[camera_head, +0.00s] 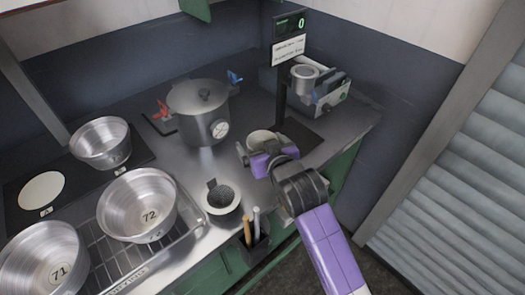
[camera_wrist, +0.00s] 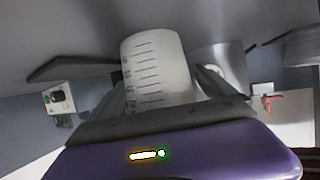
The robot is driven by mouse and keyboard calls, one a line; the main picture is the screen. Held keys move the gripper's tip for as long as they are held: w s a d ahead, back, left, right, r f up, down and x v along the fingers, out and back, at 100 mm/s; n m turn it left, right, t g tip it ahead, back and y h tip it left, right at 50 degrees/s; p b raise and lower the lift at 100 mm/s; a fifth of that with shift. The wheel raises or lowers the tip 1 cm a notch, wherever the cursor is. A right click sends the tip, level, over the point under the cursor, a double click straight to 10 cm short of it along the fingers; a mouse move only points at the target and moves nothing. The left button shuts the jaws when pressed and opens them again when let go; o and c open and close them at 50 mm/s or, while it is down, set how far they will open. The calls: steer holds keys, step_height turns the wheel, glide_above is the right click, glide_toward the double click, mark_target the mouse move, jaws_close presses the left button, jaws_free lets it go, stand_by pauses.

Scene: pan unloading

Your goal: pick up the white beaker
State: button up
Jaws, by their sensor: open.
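The white beaker (camera_wrist: 158,62) has dark graduation lines and stands upright or nearly so in the wrist view. In the head view only its pale rim and part of its side (camera_head: 261,137) show behind my gripper. My gripper (camera_head: 263,148) is open, with its fingers on either side of the beaker. In the wrist view the gripper (camera_wrist: 163,98) also has the beaker between its fingers. I cannot tell whether either finger touches it. The beaker's lower part is hidden by the gripper body.
A lidded steel pot (camera_head: 204,118) with red and blue clips stands left of my gripper. A scale display (camera_head: 290,24) on a post stands behind it. Steel pans (camera_head: 137,204) stand at left.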

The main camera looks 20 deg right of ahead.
steer(key=shift+w+f, duration=0.25)
steer(key=shift+w, duration=0.35)
steer(key=c, duration=1.5)
steer(key=shift+o, duration=0.2)
steer(key=shift+r, duration=0.1)
